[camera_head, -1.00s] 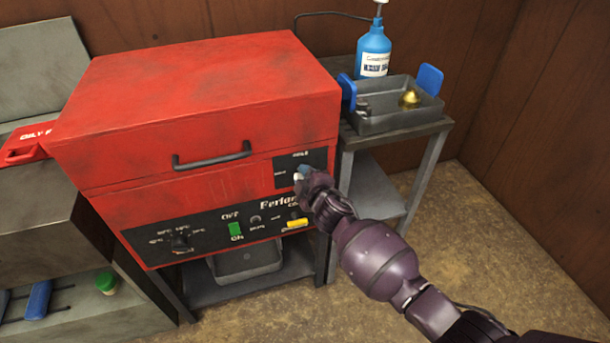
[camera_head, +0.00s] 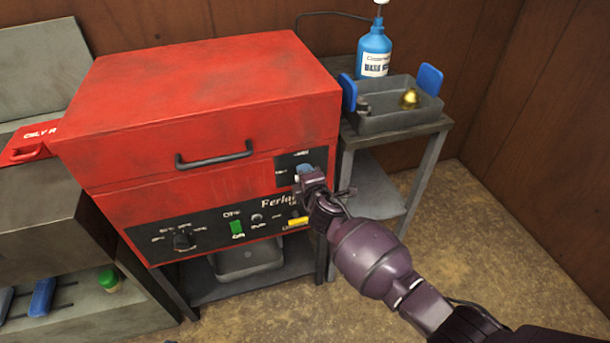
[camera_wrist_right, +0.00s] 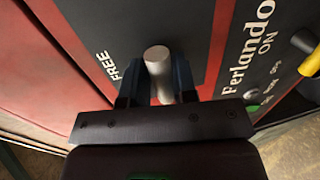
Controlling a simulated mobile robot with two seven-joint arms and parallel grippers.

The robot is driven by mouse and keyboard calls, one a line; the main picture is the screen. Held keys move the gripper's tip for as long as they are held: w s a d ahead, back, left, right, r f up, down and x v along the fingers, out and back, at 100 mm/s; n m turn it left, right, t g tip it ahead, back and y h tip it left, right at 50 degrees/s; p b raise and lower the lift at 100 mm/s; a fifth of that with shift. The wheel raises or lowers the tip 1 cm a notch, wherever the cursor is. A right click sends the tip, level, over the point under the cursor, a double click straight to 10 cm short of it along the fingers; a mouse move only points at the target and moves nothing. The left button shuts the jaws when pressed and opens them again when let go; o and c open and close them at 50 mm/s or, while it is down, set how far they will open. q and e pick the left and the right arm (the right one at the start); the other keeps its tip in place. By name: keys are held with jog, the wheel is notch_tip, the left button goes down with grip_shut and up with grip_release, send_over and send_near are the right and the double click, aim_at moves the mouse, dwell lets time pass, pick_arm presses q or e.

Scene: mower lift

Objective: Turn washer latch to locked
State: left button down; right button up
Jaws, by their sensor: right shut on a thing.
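The red washer (camera_head: 210,105) stands in the middle of the head view with its lid closed. Its latch is a grey cylindrical knob (camera_wrist_right: 158,68) on a black plate (camera_head: 288,166) at the right of the front face. The word FREE shows beside the knob in the right wrist view; the other label is hidden. My right gripper (camera_head: 304,172) is at the plate. In the wrist view its two dark fingers (camera_wrist_right: 155,85) are shut around the knob, one on each side. My left gripper is not in view.
A side table to the right holds a grey tray (camera_head: 395,121) with a golden object (camera_head: 410,98) and a blue bottle (camera_head: 374,50). The lid handle (camera_head: 214,158) and a panel with a dial (camera_head: 184,240) and a green switch (camera_head: 237,228) are nearby. The floor at right is clear.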

jog(key=o, duration=0.9)
jog(key=shift+p+v, duration=1.65)
jog(key=shift+v, duration=3.75)
